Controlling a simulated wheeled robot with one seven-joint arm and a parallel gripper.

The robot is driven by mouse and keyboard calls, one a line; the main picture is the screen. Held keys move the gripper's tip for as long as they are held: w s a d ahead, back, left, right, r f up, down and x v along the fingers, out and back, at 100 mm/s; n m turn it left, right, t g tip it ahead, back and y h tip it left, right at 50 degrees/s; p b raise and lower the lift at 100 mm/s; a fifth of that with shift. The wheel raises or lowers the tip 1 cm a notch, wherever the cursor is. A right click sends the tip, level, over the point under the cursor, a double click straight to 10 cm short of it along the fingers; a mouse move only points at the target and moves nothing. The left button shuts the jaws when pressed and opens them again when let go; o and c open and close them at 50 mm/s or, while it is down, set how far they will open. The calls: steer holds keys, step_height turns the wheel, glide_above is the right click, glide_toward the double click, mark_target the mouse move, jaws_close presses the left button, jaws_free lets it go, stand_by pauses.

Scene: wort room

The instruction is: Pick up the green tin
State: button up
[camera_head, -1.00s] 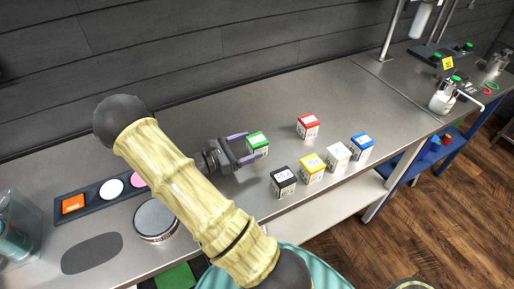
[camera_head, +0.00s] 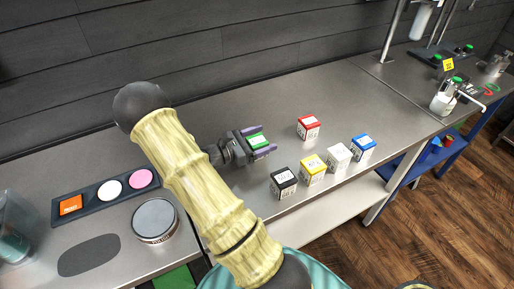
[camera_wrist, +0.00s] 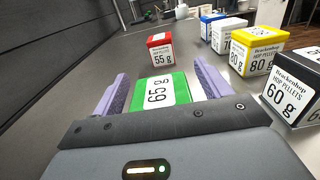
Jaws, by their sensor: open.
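The green tin (camera_head: 257,141), a small box with a green top and white label, stands on the steel counter. My gripper also shows in the wrist view (camera_wrist: 158,88). A narrow gap seems to show on the right side of the tin there; I cannot tell whether the left finger touches it. The tin's lower part is hidden by the gripper.
A red tin (camera_head: 308,127) stands to the right. Black (camera_head: 283,183), yellow (camera_head: 313,169), white (camera_head: 338,157) and blue (camera_head: 363,147) tins stand in a row near the counter's front edge. A round grey-topped can (camera_head: 155,220) and a dark tray (camera_head: 90,202) are at left.

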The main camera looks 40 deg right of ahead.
mark_target(261, 139)
steer(key=c, duration=1.1)
steer(key=shift+r, duration=0.1)
step_height(261, 139, up, 10)
steer(key=shift+f, duration=0.1)
